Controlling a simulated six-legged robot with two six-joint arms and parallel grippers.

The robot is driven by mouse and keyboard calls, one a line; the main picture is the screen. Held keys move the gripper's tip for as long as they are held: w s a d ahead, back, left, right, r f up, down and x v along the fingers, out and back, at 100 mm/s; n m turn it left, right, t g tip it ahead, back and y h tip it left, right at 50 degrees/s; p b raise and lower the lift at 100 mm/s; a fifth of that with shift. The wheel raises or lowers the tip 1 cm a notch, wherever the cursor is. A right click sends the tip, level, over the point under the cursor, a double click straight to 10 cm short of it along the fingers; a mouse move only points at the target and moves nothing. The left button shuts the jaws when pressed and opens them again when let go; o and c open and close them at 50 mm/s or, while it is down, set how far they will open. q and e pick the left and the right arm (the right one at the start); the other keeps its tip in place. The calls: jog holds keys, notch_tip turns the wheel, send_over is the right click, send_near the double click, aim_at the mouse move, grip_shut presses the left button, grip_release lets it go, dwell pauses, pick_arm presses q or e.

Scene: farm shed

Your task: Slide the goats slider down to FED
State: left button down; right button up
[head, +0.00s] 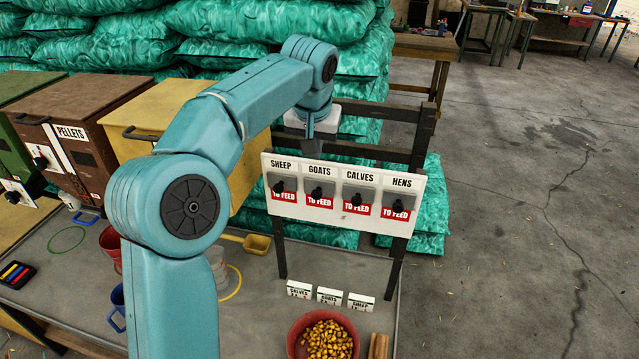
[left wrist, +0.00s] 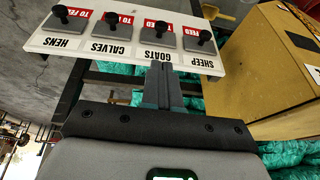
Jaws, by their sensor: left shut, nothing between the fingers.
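The white slider board (head: 344,222) carries the sheep, goats, calves and hens sliders side by side. The goats slider (head: 317,192) is a grey plate with a black knob, with red TO FEED lettering showing below it. It also shows upside down in the left wrist view (left wrist: 153,34). My left gripper (head: 312,154) is shut and empty. It points down at the board's top edge by the GOATS label, above the goats knob and apart from it. Its closed fingers show in the left wrist view (left wrist: 162,68). My right gripper is not in view.
The sheep (head: 279,186), calves (head: 358,200) and hens (head: 398,207) sliders also show red TO FEED. Dark posts hold the board above a table. A red bowl of yellow feed (head: 326,336) and small label cards (head: 329,296) stand below. A yellow bin (head: 250,170) is left of the board.

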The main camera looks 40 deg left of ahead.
pick_arm(q)
jog(key=p, duration=0.2)
send_near(318, 192)
jog(key=x, duration=0.5)
jog(key=shift+w+a+f, duration=0.1)
jog(key=shift+f, duration=0.1)
jog(key=shift+a+f, duration=0.25)
jog(key=shift+f, duration=0.3)
jog(key=shift+d, duration=0.15)
notch_tip(318, 192, down, 6)
jog(key=b, duration=0.5)
jog(key=shift+r, duration=0.2)
